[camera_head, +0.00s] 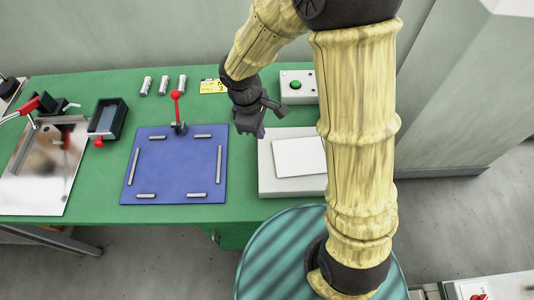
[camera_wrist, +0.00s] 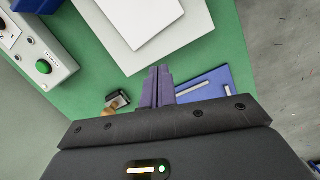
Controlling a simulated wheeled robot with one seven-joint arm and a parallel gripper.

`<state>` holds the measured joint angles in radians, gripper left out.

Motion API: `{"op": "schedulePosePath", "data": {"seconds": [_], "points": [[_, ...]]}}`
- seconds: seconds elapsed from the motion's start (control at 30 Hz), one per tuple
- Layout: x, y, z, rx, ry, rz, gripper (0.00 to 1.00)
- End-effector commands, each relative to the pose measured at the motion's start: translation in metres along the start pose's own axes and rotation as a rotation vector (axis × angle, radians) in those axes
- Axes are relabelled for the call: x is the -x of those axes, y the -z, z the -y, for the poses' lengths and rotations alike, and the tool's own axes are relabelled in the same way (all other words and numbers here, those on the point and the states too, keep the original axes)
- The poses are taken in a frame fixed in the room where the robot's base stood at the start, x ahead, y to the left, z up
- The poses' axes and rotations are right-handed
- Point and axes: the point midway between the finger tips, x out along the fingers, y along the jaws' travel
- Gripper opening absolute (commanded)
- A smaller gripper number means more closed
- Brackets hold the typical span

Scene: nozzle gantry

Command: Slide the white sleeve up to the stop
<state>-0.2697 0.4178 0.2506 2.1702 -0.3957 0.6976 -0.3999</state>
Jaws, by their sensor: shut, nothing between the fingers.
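I cannot make out a white sleeve or its stop for certain in either view. My gripper (camera_head: 261,131) hangs over the green table, between the blue plate and the pale grey block. In the wrist view its purple fingers (camera_wrist: 158,87) are together with nothing between them. A flat white slab (camera_head: 299,157) lies on the pale grey block (camera_head: 290,187), right of my gripper. The slab also shows in the wrist view (camera_wrist: 143,22), past the fingertips. My arm covers part of the block's right side.
A blue plate (camera_head: 151,178) with grey bars and a red-knobbed lever (camera_head: 176,96) lies left of my gripper. A box with a green button (camera_head: 296,85) stands behind.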

Motion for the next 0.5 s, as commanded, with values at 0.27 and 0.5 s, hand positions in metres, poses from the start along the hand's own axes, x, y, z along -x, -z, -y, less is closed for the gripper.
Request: {"op": "schedulePosePath", "data": {"seconds": [0.27,0.5], "points": [[-0.018,0.048,0.011,0.318,-0.012,0.071,0.0],[-0.017,0.048,0.011,0.317,-0.013,0.07,0.0]]}}
